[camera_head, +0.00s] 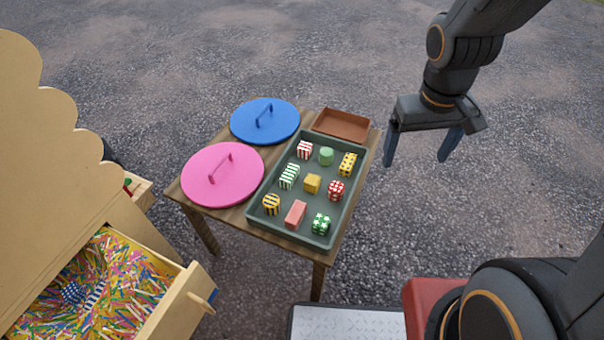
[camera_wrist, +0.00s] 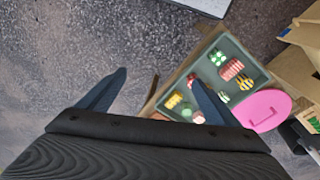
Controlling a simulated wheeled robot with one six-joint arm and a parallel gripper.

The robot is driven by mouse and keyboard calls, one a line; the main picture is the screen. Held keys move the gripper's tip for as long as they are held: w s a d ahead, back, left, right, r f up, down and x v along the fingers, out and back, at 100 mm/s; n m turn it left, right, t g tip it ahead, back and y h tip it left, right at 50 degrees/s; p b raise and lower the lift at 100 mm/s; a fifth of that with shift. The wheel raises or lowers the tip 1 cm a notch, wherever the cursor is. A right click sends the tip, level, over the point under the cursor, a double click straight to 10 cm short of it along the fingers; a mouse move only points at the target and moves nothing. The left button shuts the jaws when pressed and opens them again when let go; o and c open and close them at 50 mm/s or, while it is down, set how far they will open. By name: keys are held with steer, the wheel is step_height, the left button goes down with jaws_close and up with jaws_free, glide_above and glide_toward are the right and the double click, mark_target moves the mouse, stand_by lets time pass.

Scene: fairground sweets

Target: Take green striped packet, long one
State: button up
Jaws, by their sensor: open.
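The long green-and-white striped packet (camera_head: 289,176) lies in the left part of a dark green tray (camera_head: 326,242) on a small wooden table. In the wrist view a green striped piece (camera_wrist: 224,97) shows beside my right finger, probably this packet and partly hidden. My gripper (camera_head: 420,152) is open and empty, held to the right of the table and apart from the tray. Its two fingers also show in the wrist view (camera_wrist: 158,80).
A pink lid (camera_head: 215,190), blue lid (camera_head: 280,128) and empty brown tray (camera_head: 341,124) share the table. An open drawer (camera_head: 160,318) stands lower left.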

steer(key=w+a+f+n+t+b, duration=0.1)
steer(key=w+a+f+n+t, duration=0.15)
steer(key=w+f, duration=0.45)
steer(key=n+g+y+b, duration=0.2)
steer(key=n+y+b, duration=0.1)
steer(key=n+y, duration=0.55)
glide_toward(290, 173)
steer(key=shift+n+h, duration=0.7)
steer(key=shift+h, duration=0.05)
steer(key=a+f, duration=0.3)
steer(key=shift+a, duration=0.15)
steer(key=shift+w+x, duration=0.2)
steer(key=shift+x, duration=1.3)
steer(key=shift+w+x, duration=0.2)
steer(key=shift+x, duration=1.3)
steer(key=shift+r, duration=0.1)
steer(key=c, duration=1.2)
